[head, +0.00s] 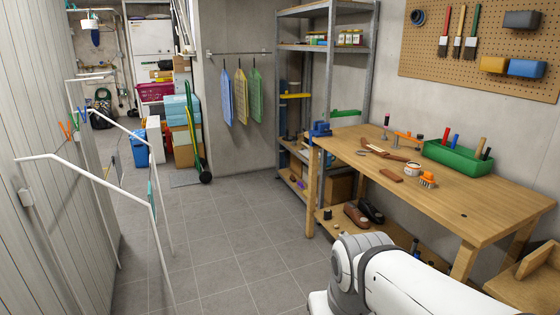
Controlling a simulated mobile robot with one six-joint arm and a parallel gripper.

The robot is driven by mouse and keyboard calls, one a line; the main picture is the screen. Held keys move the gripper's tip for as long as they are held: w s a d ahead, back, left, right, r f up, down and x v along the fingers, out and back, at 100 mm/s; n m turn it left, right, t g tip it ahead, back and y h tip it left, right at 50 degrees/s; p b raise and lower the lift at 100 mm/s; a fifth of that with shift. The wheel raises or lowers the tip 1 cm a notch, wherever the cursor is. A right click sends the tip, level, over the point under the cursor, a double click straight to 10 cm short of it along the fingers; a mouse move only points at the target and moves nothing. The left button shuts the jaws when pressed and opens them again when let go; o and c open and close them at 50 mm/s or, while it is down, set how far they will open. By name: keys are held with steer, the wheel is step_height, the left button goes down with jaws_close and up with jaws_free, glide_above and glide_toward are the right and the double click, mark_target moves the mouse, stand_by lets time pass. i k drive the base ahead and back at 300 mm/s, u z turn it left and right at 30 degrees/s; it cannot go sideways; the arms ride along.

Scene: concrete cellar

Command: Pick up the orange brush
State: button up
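The orange brush (428,179) is small, with an orange top and pale bristles below. It sits on the wooden workbench (480,213) at the right, just in front of the green tray. A white round tin (412,169) stands left of it, and a flat brown block (391,175) lies further left. My white arm shows at the bottom right, on the near side of the bench and well short of the brush. My gripper is outside the picture.
A green tray (457,159) with upright tools stands behind the brush. A brown-handled tool (378,148) and a blue vise (320,129) are further left on the bench. A wooden chair (525,277) is at the lower right. The tiled floor (215,245) left of the bench is clear, beside a white drying rack (90,170).

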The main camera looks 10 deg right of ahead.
mark_target(426, 180)
steer(key=i, duration=2.45)
steer(key=z, duration=1.95)
steer(key=i, duration=0.95)
